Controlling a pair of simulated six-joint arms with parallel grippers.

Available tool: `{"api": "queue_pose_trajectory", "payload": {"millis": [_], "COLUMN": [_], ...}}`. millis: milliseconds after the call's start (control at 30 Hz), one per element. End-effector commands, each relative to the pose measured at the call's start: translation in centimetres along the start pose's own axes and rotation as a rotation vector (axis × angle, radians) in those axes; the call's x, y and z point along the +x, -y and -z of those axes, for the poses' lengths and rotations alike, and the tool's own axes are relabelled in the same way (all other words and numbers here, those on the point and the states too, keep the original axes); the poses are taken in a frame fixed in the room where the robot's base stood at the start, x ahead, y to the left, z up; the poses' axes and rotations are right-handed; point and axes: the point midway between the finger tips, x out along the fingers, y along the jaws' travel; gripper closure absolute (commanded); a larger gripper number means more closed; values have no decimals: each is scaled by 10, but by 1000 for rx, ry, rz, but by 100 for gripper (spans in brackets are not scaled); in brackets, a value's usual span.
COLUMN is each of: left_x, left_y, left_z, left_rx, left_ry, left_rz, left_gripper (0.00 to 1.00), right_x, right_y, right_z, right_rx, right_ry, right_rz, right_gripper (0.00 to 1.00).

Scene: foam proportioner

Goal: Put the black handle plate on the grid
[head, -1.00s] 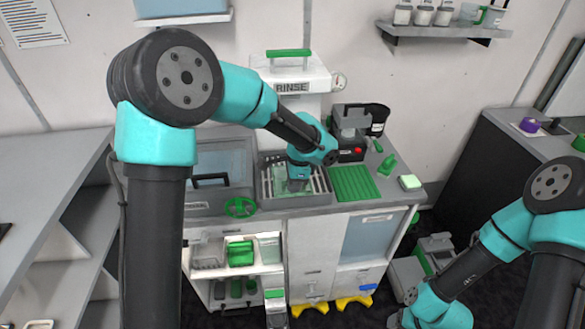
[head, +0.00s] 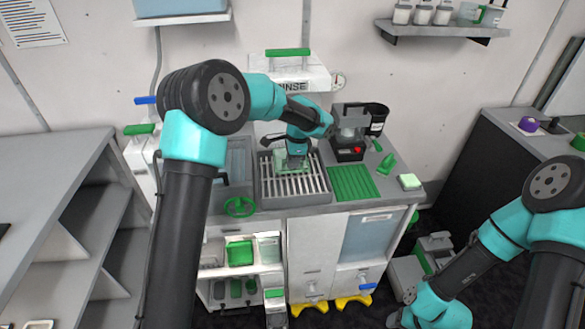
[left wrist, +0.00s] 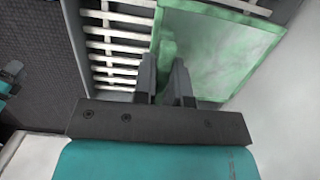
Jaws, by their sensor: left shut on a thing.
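My left gripper (left wrist: 165,82) is shut on a flat translucent plate with a green rim (left wrist: 215,50), gripping near its left side. In the head view the gripper (head: 295,166) and the plate are over the back of a slatted metal grid (head: 293,187) in a grey basin. The grid's bars (left wrist: 113,45) also show left of the plate in the left wrist view. I cannot tell whether the plate touches the bars. My right gripper is not visible.
A rinse unit (head: 290,78) stands behind the basin. Right of it are a ribbed green mat (head: 353,183), a dark press-like device (head: 349,135) and a white-and-green block (head: 410,181). A green handwheel (head: 239,207) is at the counter's front left.

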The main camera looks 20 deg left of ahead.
Motion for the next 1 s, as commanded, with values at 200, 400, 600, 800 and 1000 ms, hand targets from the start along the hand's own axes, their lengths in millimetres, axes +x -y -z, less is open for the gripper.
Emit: {"api": "queue_pose_trajectory", "payload": {"millis": [200, 400, 600, 800, 1000], "left_x": [14, 34, 34, 38, 38], "left_y": [6, 6, 6, 6, 6], "left_z": [3, 6, 6, 6, 6], "left_rx": [1, -1, -1, -1, 0], "left_ry": [1, 0, -1, -1, 0], "left_rz": [0, 0, 1, 1, 0], "left_gripper": [100, 100, 100, 100, 69], "right_x": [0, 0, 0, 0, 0], "right_y": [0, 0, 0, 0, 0], "right_z": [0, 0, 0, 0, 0], "right_rx": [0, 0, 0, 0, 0], "right_ry": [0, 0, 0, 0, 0], "right_rz": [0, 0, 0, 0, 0], "right_gripper": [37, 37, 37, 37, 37]}}
